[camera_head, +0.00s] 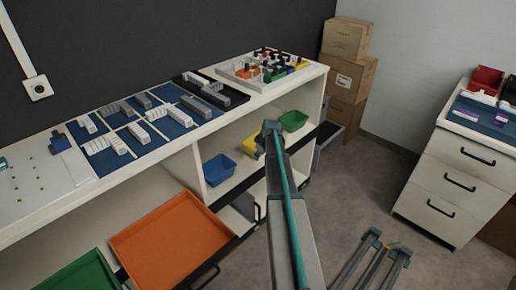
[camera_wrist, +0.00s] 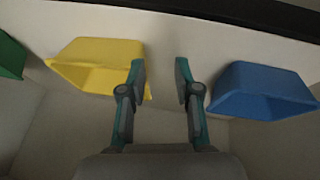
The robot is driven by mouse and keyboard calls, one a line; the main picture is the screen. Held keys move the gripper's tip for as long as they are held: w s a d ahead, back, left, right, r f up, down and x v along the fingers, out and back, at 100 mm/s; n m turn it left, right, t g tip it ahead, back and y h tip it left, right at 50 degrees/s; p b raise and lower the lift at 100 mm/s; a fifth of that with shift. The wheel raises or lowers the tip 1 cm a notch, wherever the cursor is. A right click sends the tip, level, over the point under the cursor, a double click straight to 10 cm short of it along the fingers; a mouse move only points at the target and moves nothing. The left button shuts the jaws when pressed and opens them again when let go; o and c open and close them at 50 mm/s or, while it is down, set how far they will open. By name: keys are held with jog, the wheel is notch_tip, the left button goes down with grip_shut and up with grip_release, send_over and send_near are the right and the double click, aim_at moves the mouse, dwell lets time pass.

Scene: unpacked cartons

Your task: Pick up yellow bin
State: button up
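The yellow bin (camera_head: 250,145) sits on the upper open shelf under the counter, between a blue bin (camera_head: 219,170) and a green bin (camera_head: 294,121). My arm partly covers it in the head view. In the wrist view the yellow bin (camera_wrist: 98,56) lies upper left, its near corner beside and partly behind my left finger. My gripper (camera_wrist: 160,72) is open, with its fingers apart and nothing between them. The fingertips lie between the yellow bin and the blue bin (camera_wrist: 262,90), nearer the yellow one. I cannot tell whether the finger touches the yellow bin.
A shelf edge (camera_wrist: 235,12) crosses the top of the wrist view. An orange tray (camera_head: 170,240) and a green tray (camera_head: 82,275) stick out below the counter. Stacked cartons (camera_head: 350,75) stand at the back. A drawer cabinet (camera_head: 455,185) stands at right, with open floor before it.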

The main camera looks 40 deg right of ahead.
send_over(250, 150)
jog(key=s, duration=0.2)
jog(key=x, duration=0.4)
jog(key=shift+w+a+p, duration=0.1)
jog(key=shift+p, duration=0.2)
jog(key=shift+w+f, duration=0.2)
jog(key=shift+f, duration=0.25)
jog(key=shift+f, duration=0.25)
grip_shut()
